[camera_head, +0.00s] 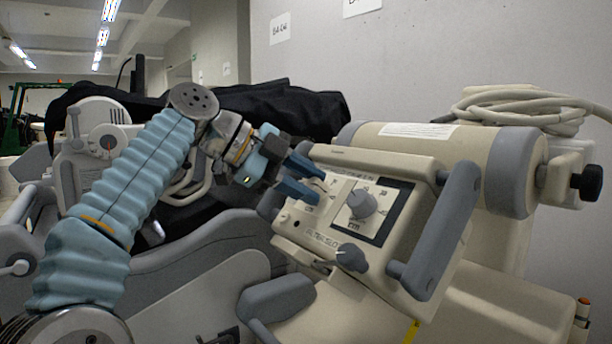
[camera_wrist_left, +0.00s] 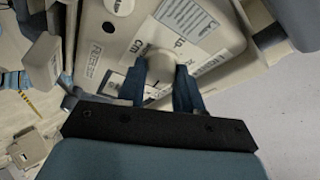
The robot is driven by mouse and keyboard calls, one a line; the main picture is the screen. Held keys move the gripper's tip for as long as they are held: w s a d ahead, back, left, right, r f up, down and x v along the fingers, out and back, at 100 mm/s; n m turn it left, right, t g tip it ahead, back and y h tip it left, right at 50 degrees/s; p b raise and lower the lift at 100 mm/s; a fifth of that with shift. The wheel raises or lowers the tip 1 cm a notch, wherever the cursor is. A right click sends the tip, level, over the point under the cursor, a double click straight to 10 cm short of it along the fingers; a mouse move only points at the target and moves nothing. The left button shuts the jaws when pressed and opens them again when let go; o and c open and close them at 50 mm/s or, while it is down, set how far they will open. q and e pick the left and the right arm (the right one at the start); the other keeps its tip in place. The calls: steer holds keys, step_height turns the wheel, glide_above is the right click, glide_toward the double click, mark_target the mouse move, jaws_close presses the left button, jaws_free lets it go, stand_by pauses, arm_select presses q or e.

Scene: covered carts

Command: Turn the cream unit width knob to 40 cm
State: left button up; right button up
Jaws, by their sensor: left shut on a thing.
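The cream unit (camera_head: 395,150) stands at the right of the head view, with a slanted control panel facing me. My left gripper (camera_head: 308,180) reaches in from the left to the panel's left part. A grey knob (camera_head: 361,203) on a dark-framed scale sits right of the gripper, untouched. My right gripper is not in view.
Another grey knob (camera_head: 351,260) sits at the panel's lower edge. A grey handle bar (camera_head: 440,230) runs along the panel's right side. A coiled cable (camera_head: 520,105) lies on top of the unit. A black cover (camera_head: 290,108) drapes behind my arm.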

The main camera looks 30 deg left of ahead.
arm_select(q)
steer(key=shift+m+g, duration=0.3)
steer(key=shift+m, duration=0.6)
steer(key=o, duration=1)
steer(key=shift+o, duration=0.2)
